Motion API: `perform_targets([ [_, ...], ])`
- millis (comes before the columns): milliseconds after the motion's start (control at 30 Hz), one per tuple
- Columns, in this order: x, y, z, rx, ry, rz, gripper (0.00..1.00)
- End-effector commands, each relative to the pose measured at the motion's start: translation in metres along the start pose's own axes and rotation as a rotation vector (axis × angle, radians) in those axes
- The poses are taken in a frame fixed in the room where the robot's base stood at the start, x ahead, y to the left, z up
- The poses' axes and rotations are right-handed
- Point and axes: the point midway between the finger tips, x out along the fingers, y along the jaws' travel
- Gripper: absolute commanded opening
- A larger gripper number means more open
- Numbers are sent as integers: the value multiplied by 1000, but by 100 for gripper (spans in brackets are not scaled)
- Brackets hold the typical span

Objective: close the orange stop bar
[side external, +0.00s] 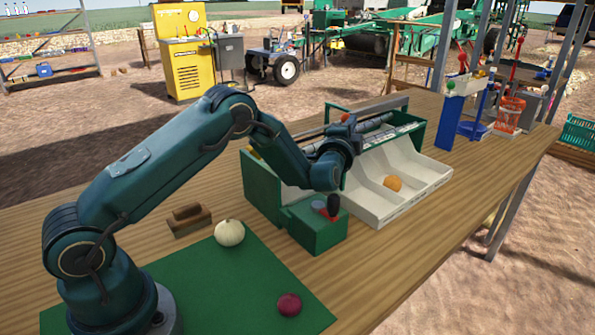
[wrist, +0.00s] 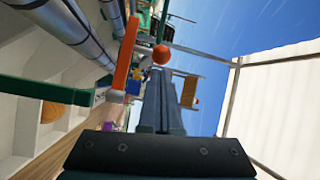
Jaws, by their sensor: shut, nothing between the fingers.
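The orange stop bar (wrist: 124,52) runs up and down the turned wrist view, beside the metal rollers. A round orange-red knob (wrist: 161,54) sits next to it; the knob also shows in the side view (side external: 346,118), just above my wrist. My gripper (wrist: 157,75) is shut and empty, with its dark fingertips close to the knob. I cannot tell whether they touch it. In the side view my wrist hides most of the bar and the fingers.
The green elevator (side external: 265,190) has rollers (side external: 374,122) and a white divided tray (side external: 425,178) holding a yellow-orange onion (side external: 393,184). A green box with levers (side external: 318,232) stands in front. A white onion (side external: 229,232), red onion (side external: 289,304) and brush (side external: 188,220) lie near my base.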

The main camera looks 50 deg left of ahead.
Motion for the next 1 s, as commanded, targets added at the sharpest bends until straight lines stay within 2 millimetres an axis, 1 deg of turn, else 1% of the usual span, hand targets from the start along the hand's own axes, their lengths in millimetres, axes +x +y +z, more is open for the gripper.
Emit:
perform_targets([
  [133, -10, 0, 0, -1, 1, 1, 0],
  [167, -12, 0, 0, 0, 1, 1, 12],
  [200, -13, 0, 0, -3, 1, 1, 27],
  [300, -14, -1, 1, -36, 5, 1, 61],
  [433, -12, -2, 4, -159, 20, 6, 61],
  [567, -10, -4, 7, -350, 42, 20, 61],
  [767, -8, -6, 13, -670, 74, 57, 61],
  [1000, -8, -7, 22, -1088, 92, 127, 61],
])
